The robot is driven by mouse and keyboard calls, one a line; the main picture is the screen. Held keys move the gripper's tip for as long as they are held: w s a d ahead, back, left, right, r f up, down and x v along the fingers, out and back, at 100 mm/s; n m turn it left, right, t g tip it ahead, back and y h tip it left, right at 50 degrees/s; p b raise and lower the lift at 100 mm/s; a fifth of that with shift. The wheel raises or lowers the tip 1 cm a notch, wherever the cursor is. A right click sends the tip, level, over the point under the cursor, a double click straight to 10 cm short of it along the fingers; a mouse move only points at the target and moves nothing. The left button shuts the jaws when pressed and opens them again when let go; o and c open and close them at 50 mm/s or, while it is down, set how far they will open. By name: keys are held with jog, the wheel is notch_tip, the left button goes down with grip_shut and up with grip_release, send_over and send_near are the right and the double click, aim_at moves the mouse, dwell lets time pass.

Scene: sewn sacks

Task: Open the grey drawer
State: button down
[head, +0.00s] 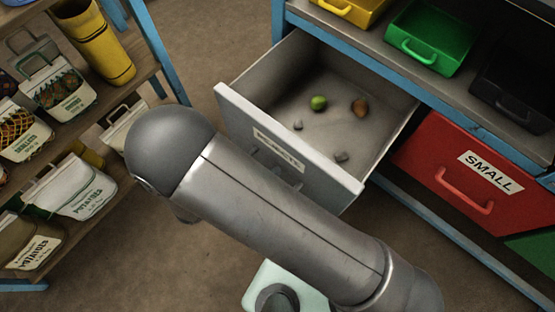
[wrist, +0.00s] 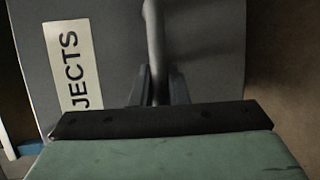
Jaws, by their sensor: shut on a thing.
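The grey drawer (head: 230,105) is pulled well out of the blue-framed unit in the head view. Inside it lie a green round item (head: 318,103), a brown item (head: 360,107) and small grey lumps. In the wrist view the drawer front (wrist: 110,55) fills much of the picture, and the label (wrist: 72,65) shows "JECTS". My gripper (wrist: 158,88) is shut on the drawer's bar handle (wrist: 154,35). In the head view my arm hides the gripper.
A red drawer marked SMALL (head: 470,170) is shut at the right. Green (head: 432,40) and black (head: 515,85) bins sit on the shelf above. A rack (head: 130,50) with potato sacks stands at the left. Brown floor is free between rack and drawer.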

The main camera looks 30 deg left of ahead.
jog(key=shift+s, duration=0.25)
jog(key=c, duration=1.7)
grip_release()
